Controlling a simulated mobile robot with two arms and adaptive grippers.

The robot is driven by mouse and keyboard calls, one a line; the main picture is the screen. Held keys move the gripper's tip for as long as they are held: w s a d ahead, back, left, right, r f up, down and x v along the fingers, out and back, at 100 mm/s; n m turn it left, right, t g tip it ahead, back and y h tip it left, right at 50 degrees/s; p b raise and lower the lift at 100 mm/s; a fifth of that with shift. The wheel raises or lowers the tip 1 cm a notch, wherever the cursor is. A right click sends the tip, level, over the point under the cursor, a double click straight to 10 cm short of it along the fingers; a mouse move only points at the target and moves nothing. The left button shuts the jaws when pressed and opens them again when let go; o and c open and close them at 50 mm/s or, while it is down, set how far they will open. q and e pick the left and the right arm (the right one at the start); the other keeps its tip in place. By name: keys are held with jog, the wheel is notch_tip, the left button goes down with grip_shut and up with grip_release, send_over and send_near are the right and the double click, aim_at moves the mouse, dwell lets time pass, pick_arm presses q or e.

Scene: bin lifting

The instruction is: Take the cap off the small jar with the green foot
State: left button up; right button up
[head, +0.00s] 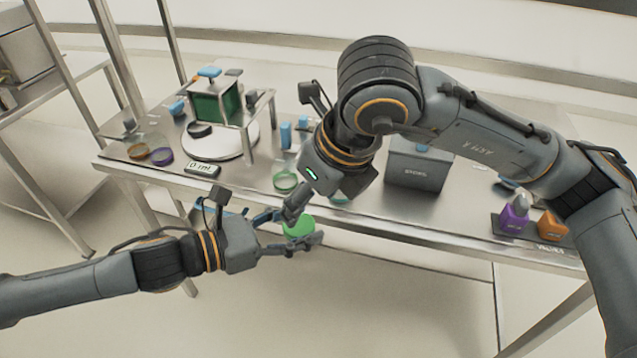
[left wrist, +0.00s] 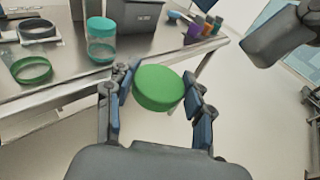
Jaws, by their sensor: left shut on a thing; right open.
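My left gripper (head: 303,222) is shut on a green round piece (head: 300,227), held in the air off the table's front edge. In the left wrist view the green piece (left wrist: 158,88) is a thick, plain disc between the two fingers. I cannot tell if it is a cap or the foot of a jar, since nothing else of it shows. A small clear jar with a teal band (left wrist: 102,42) stands on the table near the edge. My right gripper (head: 328,172) is open above that jar and partly covers it in the head view; its fingers are mostly hidden.
A green ring (head: 285,180) lies left of the teal-banded jar. A dark grey box (head: 417,168) stands behind. Purple (head: 514,214) and orange (head: 553,225) bottles are at the table's right end. A scale display (head: 202,169) and coloured rings are at left. The floor in front is free.

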aim_at(298, 224)
jog(key=x, duration=0.8)
jog(key=shift+r, duration=0.1)
jog(key=c, duration=0.9)
pick_arm(q)
jog(key=o, duration=1.4)
jog(key=shift+a, duration=0.1)
